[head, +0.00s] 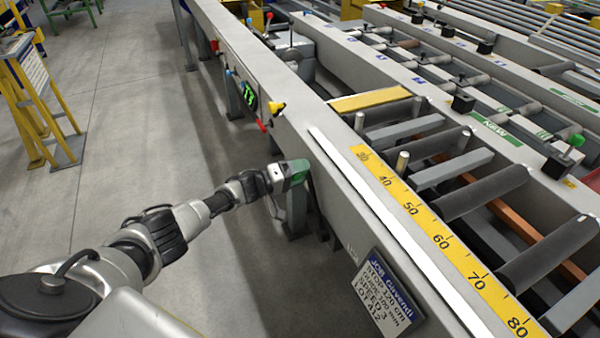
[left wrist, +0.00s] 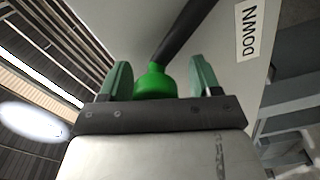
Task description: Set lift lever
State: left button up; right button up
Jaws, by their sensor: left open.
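The lift lever shows in the left wrist view as a dark shaft (left wrist: 185,35) with a bright green knob (left wrist: 153,82) at its end. The knob sits between the two green fingers of my left gripper (left wrist: 160,66), with a visible gap to the right finger; the left finger is close to it. My left gripper is open. In the head view my left gripper (head: 297,173) is at the near side face of the runout table (head: 335,185), and it mostly hides the knob. A white label reading DOWN (left wrist: 249,30) is on the panel beside the shaft. My right gripper is not in view.
A yellow scale (head: 440,240) runs along the table top beside the rollers (head: 548,252). A job sign (head: 384,300) hangs on the near side.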

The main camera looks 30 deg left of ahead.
pick_arm(q)
jog(key=p+v, duration=0.1)
jog(key=v, duration=0.9)
jog(key=shift+s+a, duration=0.25)
jog(key=shift+s, duration=0.05)
jog(key=s+d+f+m+g+y+p, duration=0.25)
jog(key=s+f+y, duration=0.25)
jog(key=s+f, duration=0.6)
jog(key=s+d+f+m+g+y+p, duration=0.1)
jog(key=s+d+f+g+y+p, duration=0.2)
jog(key=s+f, duration=0.8)
jog(key=s+d+f+m+g+y, duration=0.1)
jog(key=s+d+f+g, duration=0.1)
jog(key=s, duration=0.7)
jog(key=s+d+f+m+g+y+p, duration=0.1)
jog(key=s+d+f+m+g, duration=0.1)
jog(key=s+f, duration=0.4)
jog(key=s+d+f+m+g+y, duration=0.1)
jog(key=s+d+f, duration=0.4)
jog(key=s, duration=0.7)
jog(key=m+g, duration=0.1)
jog(key=g, duration=0.1)
jog(key=shift+s+d+g, duration=0.2)
jog(key=shift+s+g, duration=0.05)
jog(key=shift+g, duration=0.1)
jog(key=shift+m, duration=0.25)
